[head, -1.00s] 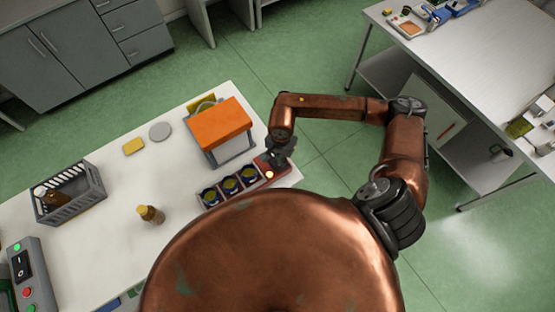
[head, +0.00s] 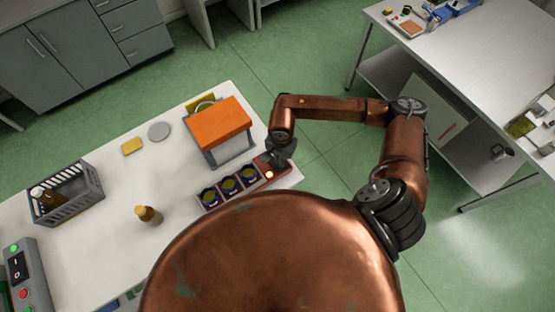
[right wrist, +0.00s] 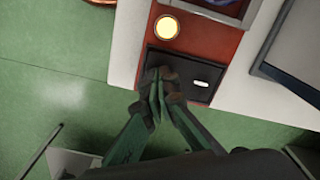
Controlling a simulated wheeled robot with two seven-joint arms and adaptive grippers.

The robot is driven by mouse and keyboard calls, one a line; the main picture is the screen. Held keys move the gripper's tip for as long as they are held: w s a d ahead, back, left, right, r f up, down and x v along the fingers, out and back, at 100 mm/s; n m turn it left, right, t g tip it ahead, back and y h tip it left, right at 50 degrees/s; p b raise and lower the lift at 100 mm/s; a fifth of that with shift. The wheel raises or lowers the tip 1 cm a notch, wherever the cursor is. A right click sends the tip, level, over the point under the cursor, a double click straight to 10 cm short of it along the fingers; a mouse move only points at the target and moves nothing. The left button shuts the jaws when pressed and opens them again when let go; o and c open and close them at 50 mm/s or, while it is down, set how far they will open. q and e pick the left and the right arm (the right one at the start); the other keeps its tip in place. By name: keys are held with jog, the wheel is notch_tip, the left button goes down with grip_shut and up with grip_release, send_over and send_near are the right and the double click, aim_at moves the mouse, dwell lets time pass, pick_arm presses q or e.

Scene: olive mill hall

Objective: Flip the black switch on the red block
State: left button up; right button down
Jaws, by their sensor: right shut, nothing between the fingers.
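The red block (right wrist: 209,48) lies at the right end of the white table and carries a lit round lamp (right wrist: 166,27). Its black switch (right wrist: 201,70) has a small white mark at its right part. My right gripper (right wrist: 160,72) is shut and empty, its fingertips over the left part of the switch; I cannot tell whether they touch it. In the head view the red block (head: 262,161) is partly hidden under the right gripper (head: 279,160). My left gripper is not in view.
Several dark cups in a tray (head: 212,208) stand left of the block. An orange-topped stand (head: 219,122) is behind. A grey crate (head: 82,200), a small bottle (head: 148,214) and a control panel (head: 38,280) are further left. The middle of the table (head: 120,190) is mostly clear.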

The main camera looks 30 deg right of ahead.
jog(key=shift+f, duration=0.25)
jog(key=shift+r, duration=0.1)
jog(key=shift+r+p, duration=1.05)
jog(key=shift+r, duration=2.4)
